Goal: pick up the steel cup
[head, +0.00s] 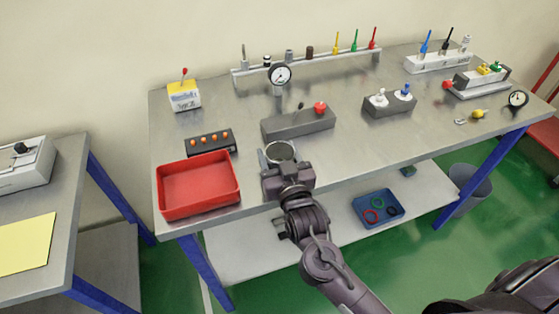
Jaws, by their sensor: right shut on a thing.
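The steel cup (280,151) shows as a round, open metal rim at the front edge of the steel workbench (330,155). My right gripper (285,170) comes up from the front of the bench and is shut on the cup. The gripper hides the lower part of the cup, so I cannot tell whether the cup touches the bench top. My left gripper is not in view.
A red tray (198,185) lies left of the gripper, with a dark block with orange knobs (211,142) behind it. A grey block with a red knob (298,125) stands just behind the cup. The bench front to the right is clear.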

